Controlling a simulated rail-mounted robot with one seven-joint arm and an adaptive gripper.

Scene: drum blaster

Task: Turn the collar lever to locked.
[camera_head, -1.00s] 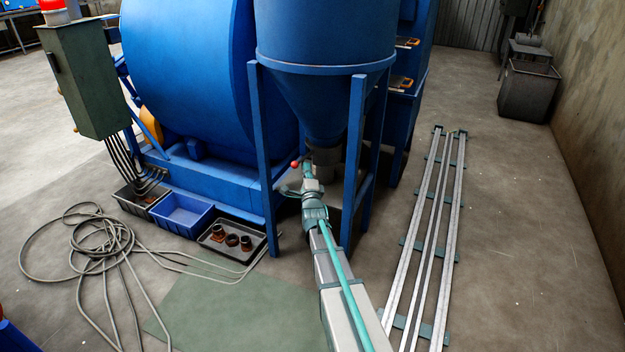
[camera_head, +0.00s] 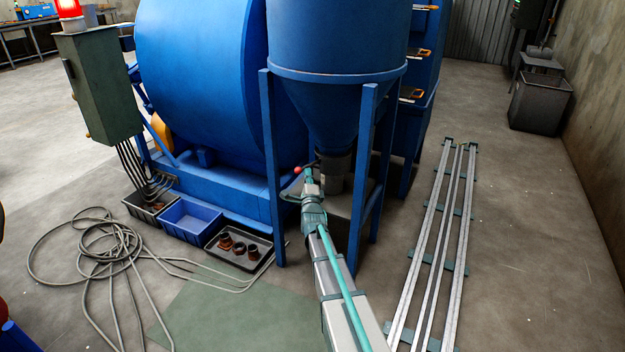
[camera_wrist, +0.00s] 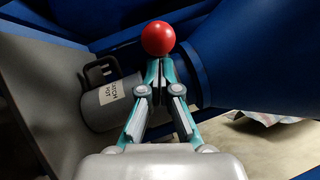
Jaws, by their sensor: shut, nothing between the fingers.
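The lever's red ball knob (camera_head: 298,169) shows beside the dark collar (camera_head: 334,172) under the blue hopper (camera_head: 335,95). In the wrist view the red knob (camera_wrist: 158,39) is large and sits just beyond my fingertips. My gripper (camera_head: 307,172) is at the knob's right in the head view. In the wrist view my gripper (camera_wrist: 162,66) has its fingertips together with nothing between them. The fingertips overlap the knob's lower edge; I cannot tell whether they touch it. The lever's shaft and any locked marking are hidden.
A grey pot (camera_wrist: 110,101) labelled "CATCH POT" stands left of my fingers. A blue hopper leg (camera_head: 272,165) is close to my arm's left. Trays (camera_head: 187,218), loose cable (camera_head: 95,250) and long rails (camera_head: 430,250) lie on the floor. Open floor is at the right.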

